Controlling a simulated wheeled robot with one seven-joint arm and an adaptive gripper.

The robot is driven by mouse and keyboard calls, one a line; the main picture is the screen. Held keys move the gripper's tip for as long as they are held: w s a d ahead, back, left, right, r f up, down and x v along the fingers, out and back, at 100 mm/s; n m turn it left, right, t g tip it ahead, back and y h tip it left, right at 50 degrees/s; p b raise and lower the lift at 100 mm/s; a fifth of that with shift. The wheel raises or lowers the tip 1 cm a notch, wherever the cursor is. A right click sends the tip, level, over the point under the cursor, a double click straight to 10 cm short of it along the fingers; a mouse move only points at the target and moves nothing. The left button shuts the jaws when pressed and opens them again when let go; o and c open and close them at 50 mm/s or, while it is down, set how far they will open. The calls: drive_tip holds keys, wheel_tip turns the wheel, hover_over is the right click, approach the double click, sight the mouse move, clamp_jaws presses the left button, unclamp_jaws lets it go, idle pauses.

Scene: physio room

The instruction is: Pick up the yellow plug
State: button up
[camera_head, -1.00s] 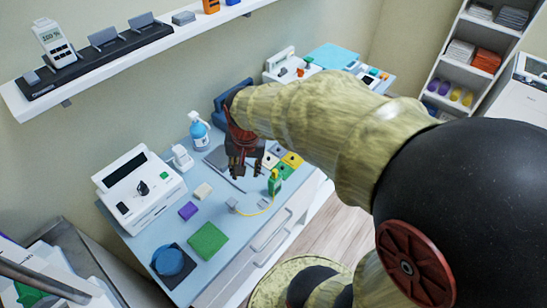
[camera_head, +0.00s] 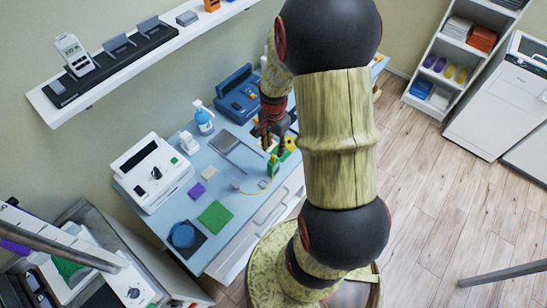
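My gripper (camera_head: 274,146) hangs over the blue-grey worktop, pointing down. Its fingers look apart, with nothing seen between them. A small green upright piece (camera_head: 272,166) stands just below the fingertips, apart from them as far as I can tell. A thin yellow cord (camera_head: 257,191) curves from near its foot to a small grey piece (camera_head: 236,185) on the worktop. A yellow patch (camera_head: 290,143) shows right of the gripper, partly hidden by my arm. Which of these is the yellow plug is too small to tell.
On the worktop (camera_head: 225,170) are a purple block (camera_head: 197,190), a cream block (camera_head: 210,173), a green square (camera_head: 215,215) and a blue round thing (camera_head: 183,235). A white device (camera_head: 153,172), a spray bottle (camera_head: 204,118) and a blue case (camera_head: 238,94) stand behind.

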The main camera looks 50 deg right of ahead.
sight(274, 156)
drive_tip(key=f, duration=0.4)
drive_tip(key=shift+a+f, duration=0.2)
drive_tip(key=shift+f, duration=0.05)
drive_tip(key=shift+s, duration=0.1)
drive_tip(key=shift+c, duration=0.4)
drive_tip(key=c, duration=0.7)
clamp_jaws()
